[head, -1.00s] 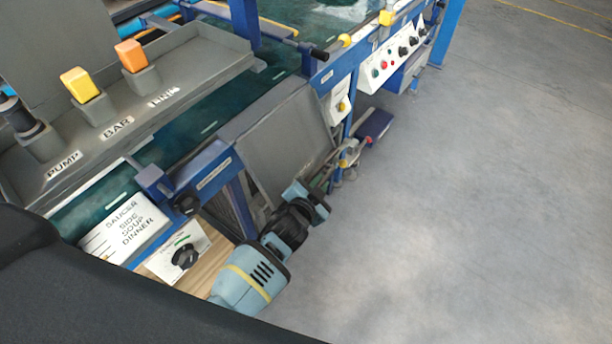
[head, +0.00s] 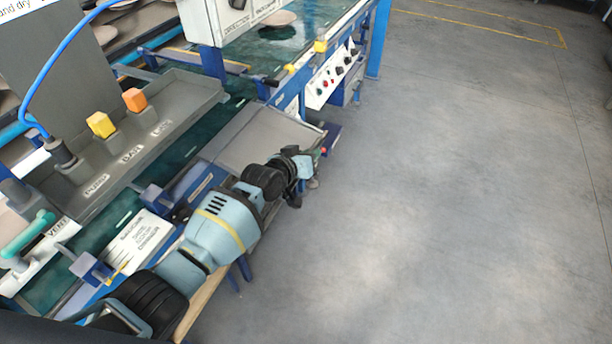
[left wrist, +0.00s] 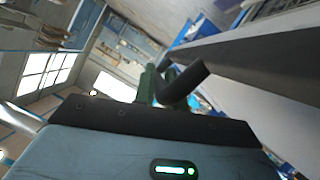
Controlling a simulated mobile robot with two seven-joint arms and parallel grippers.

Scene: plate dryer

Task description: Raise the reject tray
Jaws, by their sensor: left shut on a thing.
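The reject tray (head: 262,138) is a grey flat panel with a low rim, on the near side of the conveyor. In the head view it sticks out from the side and looks close to level. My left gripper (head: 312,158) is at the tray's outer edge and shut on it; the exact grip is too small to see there. In the left wrist view, a short dark bar (left wrist: 186,87) is at the fingers, and a long dark edge (left wrist: 255,55) runs off to the right. My right gripper is not in view.
A white control panel (head: 332,78) with knobs is beyond the tray. A white label plate (head: 140,242) is near my arm. Open floor (head: 460,200) lies to the right.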

